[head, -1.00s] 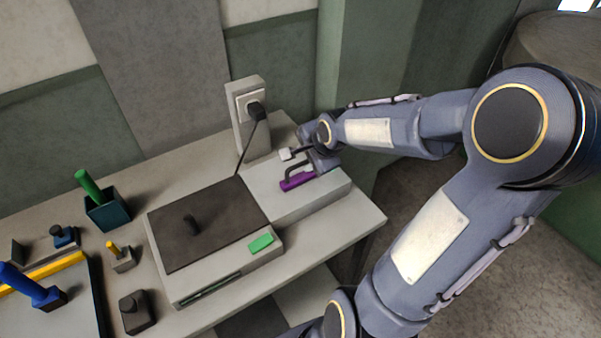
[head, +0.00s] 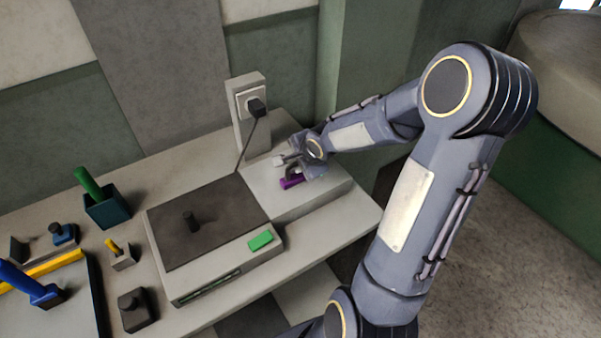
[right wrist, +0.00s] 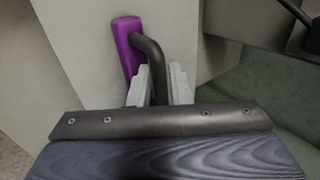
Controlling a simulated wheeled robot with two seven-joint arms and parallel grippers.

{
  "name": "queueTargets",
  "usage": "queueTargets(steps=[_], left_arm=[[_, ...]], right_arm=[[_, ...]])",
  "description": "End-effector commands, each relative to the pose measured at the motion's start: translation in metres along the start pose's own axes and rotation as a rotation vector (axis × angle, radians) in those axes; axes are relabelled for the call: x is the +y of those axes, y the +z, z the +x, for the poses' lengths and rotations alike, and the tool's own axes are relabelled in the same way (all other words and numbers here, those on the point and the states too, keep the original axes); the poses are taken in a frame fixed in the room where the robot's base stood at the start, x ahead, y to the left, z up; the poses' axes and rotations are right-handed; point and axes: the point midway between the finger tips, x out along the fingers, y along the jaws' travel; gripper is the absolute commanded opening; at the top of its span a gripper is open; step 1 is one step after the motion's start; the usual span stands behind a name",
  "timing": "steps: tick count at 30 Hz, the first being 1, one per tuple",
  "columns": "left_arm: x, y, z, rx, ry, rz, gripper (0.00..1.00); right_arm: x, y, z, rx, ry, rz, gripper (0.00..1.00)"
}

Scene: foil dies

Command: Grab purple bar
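The purple bar (head: 291,182) lies on the light grey block at the right end of the bench. Its dark bent handle shows in the right wrist view, rising from the purple bar (right wrist: 127,48). My right gripper (head: 309,172) is at the handle. In the right wrist view, its pale fingers (right wrist: 160,84) stand close on both sides of the handle, with hardly any gap, and look shut on it. The arm and gripper partly cover the bar in the head view. My left gripper is not in view.
The light grey block (head: 318,197) joins a dark-topped unit (head: 225,210) with a green block (head: 260,240). A post with a black plug (head: 257,106) and cable stands behind. Several small holders with coloured handles, including a teal cup (head: 107,211), stand at the left.

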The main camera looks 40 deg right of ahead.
Motion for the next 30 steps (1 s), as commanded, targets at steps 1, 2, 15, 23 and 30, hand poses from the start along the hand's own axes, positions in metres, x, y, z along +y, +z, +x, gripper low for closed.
queueTargets(steps=[1,2,15,23,30], left_arm=[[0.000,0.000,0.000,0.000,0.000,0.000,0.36],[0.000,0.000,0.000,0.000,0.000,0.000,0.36],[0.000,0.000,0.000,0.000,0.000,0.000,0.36],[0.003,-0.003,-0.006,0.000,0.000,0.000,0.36],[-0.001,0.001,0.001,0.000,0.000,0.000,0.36]], right_arm=[[0.000,0.000,0.000,0.000,0.000,0.000,0.11],[0.000,0.000,0.000,0.000,0.000,0.000,0.07],[-0.001,0.000,-0.001,0.000,-0.002,0.000,0.00],[-0.012,-0.001,-0.017,0.003,-0.004,0.003,0.00],[-0.020,0.019,-0.063,0.001,-0.013,-0.004,0.00]])
